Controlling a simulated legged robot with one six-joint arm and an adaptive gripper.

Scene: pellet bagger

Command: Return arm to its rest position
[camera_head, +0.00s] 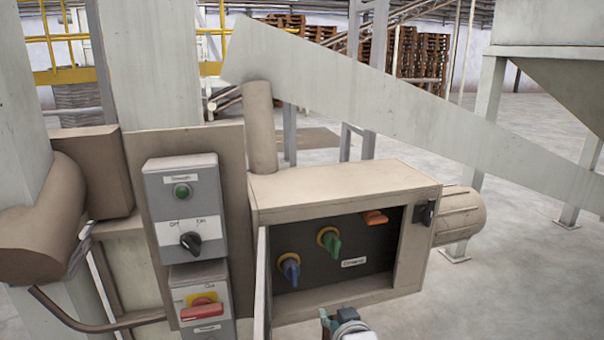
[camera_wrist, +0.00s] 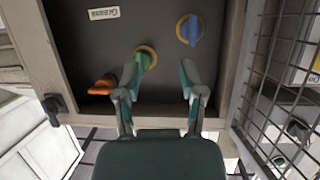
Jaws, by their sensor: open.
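My gripper (camera_wrist: 158,82) is open and empty in the wrist view, its two teal fingers spread in front of the open control cabinet (camera_head: 345,180). In the head view only a small part of my arm's end shows at the bottom edge, below the cabinet. Inside the cabinet are a green knob (camera_head: 331,242), a blue knob (camera_head: 290,268) and an orange handle (camera_head: 375,217). In the wrist view the picture is turned over: the green knob (camera_wrist: 145,58) appears by the left finger, partly covered, and the blue knob (camera_wrist: 190,28) is beyond the right finger. Contact cannot be judged.
An upper switch box (camera_head: 182,208) and a lower box with a red handle (camera_head: 203,310) stand left of the cabinet. A mesh panel (camera_wrist: 285,80) runs close along the right of the wrist view. Open floor (camera_head: 525,230) lies to the right.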

